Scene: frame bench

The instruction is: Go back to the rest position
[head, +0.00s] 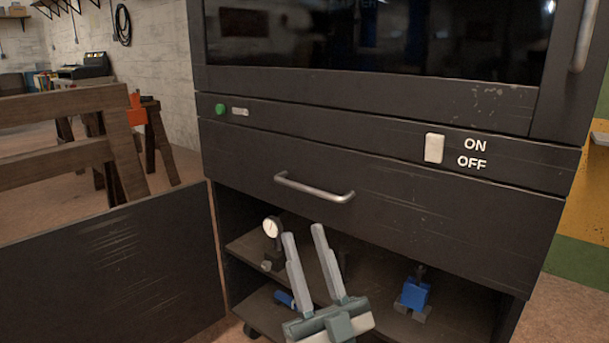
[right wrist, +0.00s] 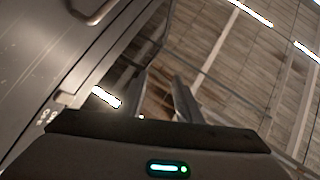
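My right gripper (head: 303,232) rises from the bottom of the head view, in front of the open lower part of a dark cabinet (head: 400,195). Its two grey fingers point up and stand apart with nothing between them. In the right wrist view the fingers (right wrist: 160,82) also stand apart and empty, with the ceiling lights and part of the cabinet behind them. My left gripper is in neither view.
The cabinet has a drawer handle (head: 314,188), a white switch (head: 434,148) and a green button (head: 221,109). A dark door panel (head: 115,270) stands open at left. Shelves hold a dial gauge (head: 272,228) and a blue tool (head: 415,294). Wooden trestles (head: 150,145) stand behind left.

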